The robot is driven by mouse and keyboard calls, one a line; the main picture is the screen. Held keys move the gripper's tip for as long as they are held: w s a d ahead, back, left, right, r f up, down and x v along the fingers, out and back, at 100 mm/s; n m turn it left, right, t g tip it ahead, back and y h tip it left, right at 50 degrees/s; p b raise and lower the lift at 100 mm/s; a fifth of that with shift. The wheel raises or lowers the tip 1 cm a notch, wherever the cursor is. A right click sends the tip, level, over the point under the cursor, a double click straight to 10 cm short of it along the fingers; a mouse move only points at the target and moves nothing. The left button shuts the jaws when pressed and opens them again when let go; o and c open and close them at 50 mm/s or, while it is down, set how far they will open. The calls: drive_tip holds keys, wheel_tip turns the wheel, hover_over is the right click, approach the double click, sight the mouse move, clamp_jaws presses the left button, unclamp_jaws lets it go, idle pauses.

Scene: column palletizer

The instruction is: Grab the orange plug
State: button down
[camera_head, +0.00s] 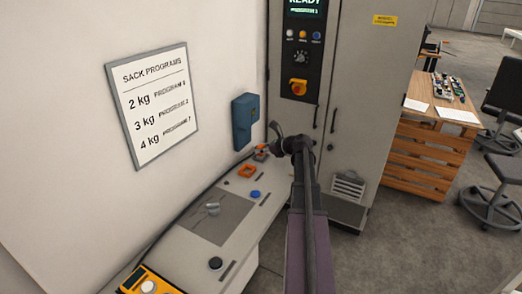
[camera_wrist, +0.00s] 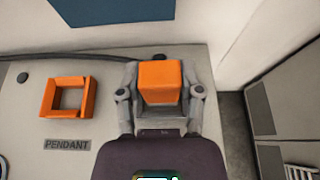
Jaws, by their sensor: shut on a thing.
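The orange plug (camera_wrist: 160,80) is a block seen in the wrist view, between the two grey fingers of my gripper (camera_wrist: 160,92). The fingers are shut on its sides. In the head view my gripper (camera_head: 272,149) is at the far end of the bench, and a small patch of orange (camera_head: 262,147) shows beside it. Whether the plug touches the bench top cannot be told.
An orange square frame (camera_wrist: 67,97) lies left of the plug, near the PENDANT label (camera_wrist: 67,145). The bench (camera_head: 238,232) also holds a blue button (camera_head: 255,194), a black knob (camera_head: 215,263) and a yellow meter (camera_head: 148,284). A tall cabinet (camera_head: 352,100) stands close on the right; a blue box (camera_head: 245,121) is on the wall.

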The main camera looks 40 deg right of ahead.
sight(262, 146)
drive_tip(key=shift+r+p, duration=1.65)
drive_tip(key=shift+r, duration=0.1)
drive_tip(key=shift+s+r, duration=0.15)
drive_tip(key=shift+s, duration=0.1)
drive_tip(key=s+d, duration=0.1)
drive_tip(key=s, duration=0.4)
drive_tip(key=s+d+p, duration=0.1)
drive_tip(key=s+d, duration=0.1)
drive_tip(key=s, duration=0.2)
drive_tip(key=s+d+r, duration=0.1)
drive_tip(key=s+d, duration=0.1)
drive_tip(key=s, duration=0.3)
drive_tip(key=shift+s+d, duration=0.25)
drive_tip(key=shift+s, duration=0.05)
